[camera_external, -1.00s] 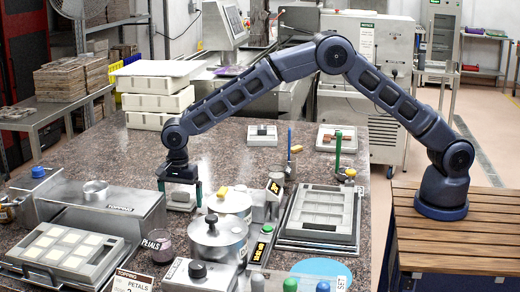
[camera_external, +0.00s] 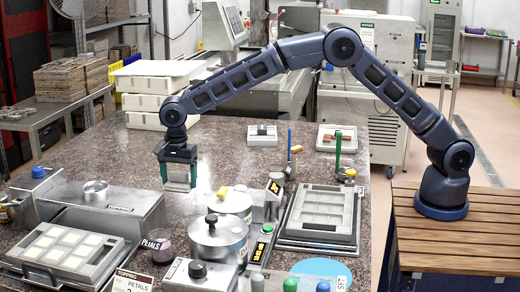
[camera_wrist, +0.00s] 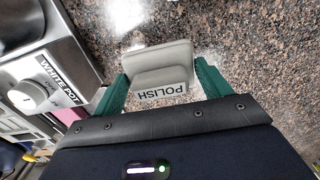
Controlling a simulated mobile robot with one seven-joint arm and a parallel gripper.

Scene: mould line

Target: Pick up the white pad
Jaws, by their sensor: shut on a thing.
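A pale grey-white pad (camera_wrist: 158,62) with a raised grip marked POLISH sits between the two green fingers of my gripper (camera_wrist: 160,80) in the wrist view. My gripper is shut on it, with one finger at each side. In the external view my gripper (camera_external: 177,187) points down and holds the pale pad (camera_external: 177,177) above the speckled worktop. The fingers and palm partly hide the pad there.
A steel topping box (camera_external: 110,212) stands to the left, and steel pots (camera_external: 217,243) with lids stand in front. A framed mould (camera_external: 318,212) lies to the right. White trays (camera_external: 150,85) are stacked behind. The worktop (camera_external: 110,155) is clear behind the topping box.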

